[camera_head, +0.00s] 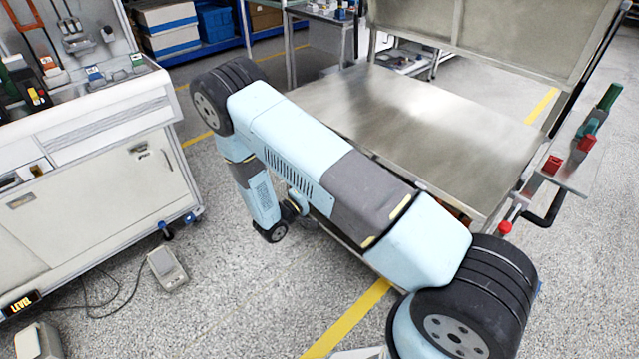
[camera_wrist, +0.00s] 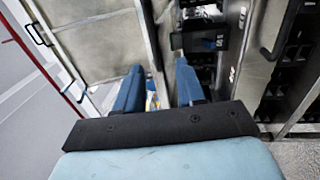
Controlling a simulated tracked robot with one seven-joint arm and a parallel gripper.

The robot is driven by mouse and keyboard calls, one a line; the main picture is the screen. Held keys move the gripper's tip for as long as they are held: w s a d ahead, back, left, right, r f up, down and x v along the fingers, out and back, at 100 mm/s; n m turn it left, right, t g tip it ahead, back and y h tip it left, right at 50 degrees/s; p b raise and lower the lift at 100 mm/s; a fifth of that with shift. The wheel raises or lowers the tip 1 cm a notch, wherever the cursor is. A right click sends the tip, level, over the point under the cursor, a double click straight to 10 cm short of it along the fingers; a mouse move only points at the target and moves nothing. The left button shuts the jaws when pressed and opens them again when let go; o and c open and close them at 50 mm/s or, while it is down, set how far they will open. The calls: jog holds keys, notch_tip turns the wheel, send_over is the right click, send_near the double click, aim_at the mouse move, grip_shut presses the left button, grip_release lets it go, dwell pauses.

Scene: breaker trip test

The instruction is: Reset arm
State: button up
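My arm (camera_head: 300,150) is light blue and grey and stretches across the head view, bent over the floor between the workbench and the metal table. Its gripper end is not clear in the head view, being partly hidden by the arm. In the wrist view, my gripper (camera_wrist: 158,88) shows two blue fingers standing apart. I see nothing held between them. Beyond them is a grey cabinet or panel (camera_wrist: 95,35), with a dark box-like part (camera_wrist: 200,38) behind the right finger. Their distance from the fingers cannot be told.
A metal table (camera_head: 440,120) stands behind my arm, with red and green handles (camera_head: 587,142) along its right side. A white workbench (camera_head: 95,190) with tools stands at left.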

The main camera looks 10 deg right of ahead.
jog(key=s+d+r+m+g+y, duration=0.1)
jog(key=s+d+r+m+g, duration=0.3)
jog(key=r, duration=0.5)
jog(key=s+d+r+m+g+y, duration=0.1)
jog(key=d+r+g+y, duration=0.1)
jog(key=d+r+g, duration=0.5)
jog(key=s+d+r+m+g+y, duration=0.1)
jog(key=s+d+r+m+g, duration=0.15)
jog(key=r, duration=0.85)
jog(key=s+d+r+t+y, duration=0.1)
jog(key=s+r+t+y, duration=0.6)
jog(key=s+r, duration=1.1)
jog(key=s+y, duration=0.4)
jog(key=shift+d+r+y, duration=0.2)
jog(key=shift+r+y, duration=0.15)
jog(key=shift+y, duration=0.05)
